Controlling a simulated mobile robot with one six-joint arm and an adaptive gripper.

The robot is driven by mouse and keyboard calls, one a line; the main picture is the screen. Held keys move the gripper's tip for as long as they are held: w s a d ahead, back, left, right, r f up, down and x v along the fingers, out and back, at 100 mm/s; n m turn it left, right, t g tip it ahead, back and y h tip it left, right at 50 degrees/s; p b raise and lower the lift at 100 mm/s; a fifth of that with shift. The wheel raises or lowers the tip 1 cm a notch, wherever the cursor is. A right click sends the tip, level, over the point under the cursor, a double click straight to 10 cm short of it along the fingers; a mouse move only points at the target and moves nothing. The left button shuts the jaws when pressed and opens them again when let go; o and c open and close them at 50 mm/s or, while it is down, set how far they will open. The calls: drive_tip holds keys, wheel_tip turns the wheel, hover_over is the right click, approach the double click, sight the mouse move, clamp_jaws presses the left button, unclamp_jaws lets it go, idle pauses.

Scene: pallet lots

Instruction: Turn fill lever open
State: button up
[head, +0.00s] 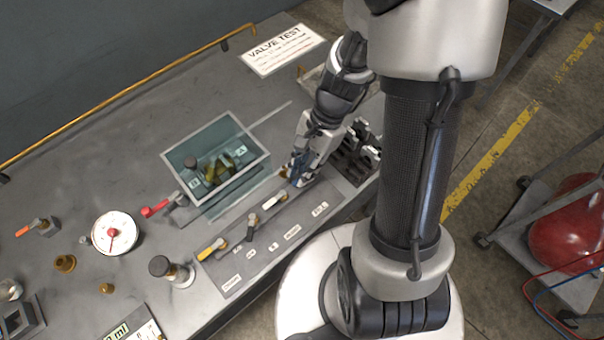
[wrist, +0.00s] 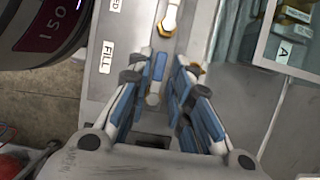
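The FILL label (wrist: 107,57) is on the grey valve panel (wrist: 120,95), left of my gripper (wrist: 170,66) in the wrist view. My gripper, with blue and white fingers, is low over the panel's far right end in the head view (head: 290,176). A narrow gap shows between its fingertips. A small rounded pale piece (wrist: 153,99) lies between the fingers, perhaps part of the fill lever.
A white lever (head: 272,202), a black lever (head: 251,229) and a yellow lever (head: 212,248) stand along the panel. A clear-walled tank (head: 232,187) stands behind it. A red-handled lever (head: 157,208), a gauge (head: 115,233) and a black rack (head: 355,157) are on the bench.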

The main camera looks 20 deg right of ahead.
drive_tip(key=shift+s+a+f, duration=0.1)
drive_tip(key=shift+a+f, duration=0.1)
drive_tip(key=shift+f, duration=0.35)
clamp_jaws()
